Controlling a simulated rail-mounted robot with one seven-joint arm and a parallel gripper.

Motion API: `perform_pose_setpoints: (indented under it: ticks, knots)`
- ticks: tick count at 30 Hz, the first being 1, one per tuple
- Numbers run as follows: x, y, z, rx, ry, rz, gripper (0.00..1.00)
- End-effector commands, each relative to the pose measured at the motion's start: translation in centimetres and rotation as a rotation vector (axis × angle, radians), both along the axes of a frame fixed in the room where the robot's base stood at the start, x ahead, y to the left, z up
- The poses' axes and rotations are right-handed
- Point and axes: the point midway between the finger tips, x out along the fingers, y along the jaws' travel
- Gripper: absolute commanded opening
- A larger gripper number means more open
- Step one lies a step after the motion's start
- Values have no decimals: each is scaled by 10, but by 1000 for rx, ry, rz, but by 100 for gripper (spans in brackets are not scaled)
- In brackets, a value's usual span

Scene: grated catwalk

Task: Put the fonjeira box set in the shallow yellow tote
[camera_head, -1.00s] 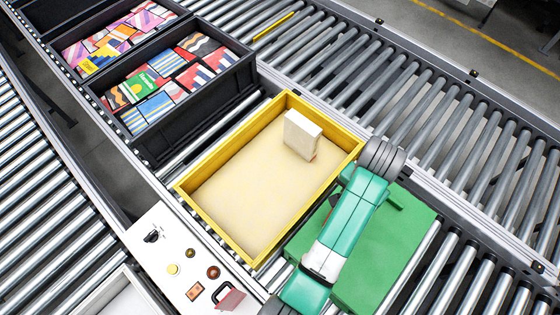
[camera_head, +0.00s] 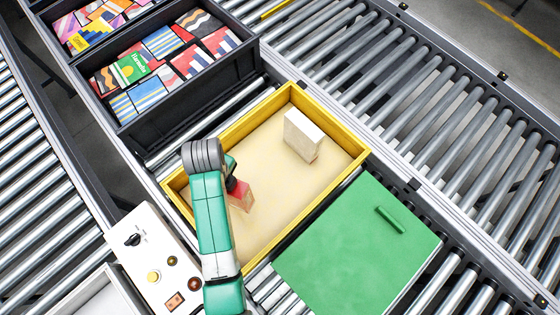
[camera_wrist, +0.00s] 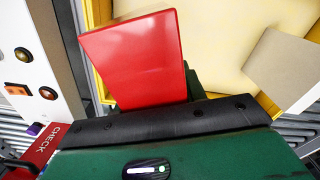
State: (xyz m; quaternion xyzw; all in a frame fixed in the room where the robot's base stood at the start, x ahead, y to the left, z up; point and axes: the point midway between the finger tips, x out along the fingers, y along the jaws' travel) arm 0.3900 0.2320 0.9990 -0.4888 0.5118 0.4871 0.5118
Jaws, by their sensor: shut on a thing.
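The shallow yellow tote (camera_head: 335,143) lies open on the rollers in the middle of the head view, with a pale floor. My gripper (camera_head: 233,187) is over its left part, shut on a red box (camera_head: 241,196). The red box also fills the upper middle of the wrist view (camera_wrist: 135,60), its plain red face showing. I can read no title on it, so I cannot tell whether it is the fonjeira box set. Whether it touches the tote floor is unclear. A whitish box (camera_head: 303,135) stands upright in the tote's far right part.
A green slab with a handle (camera_head: 350,250) lies right of the tote. Dark crates (camera_head: 190,105) with several colourful boxes stand at upper left. A control panel (camera_head: 150,255) with buttons is at lower left. The tote's middle floor is clear.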

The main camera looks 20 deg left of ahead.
Motion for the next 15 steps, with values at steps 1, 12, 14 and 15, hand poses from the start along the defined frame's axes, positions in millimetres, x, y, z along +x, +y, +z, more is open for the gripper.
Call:
perform_pose_setpoints:
  ticks: [1, 12, 14, 15]
  knots:
    - [-1, 1, -2, 1, -1, -6, 6]
    - [-1, 1, -20, -1, 3, -9, 6]
    - [-1, 0, -34, -1, 3, -9, 6]
    - [-1, 0, -43, -1, 3, -8, 6]
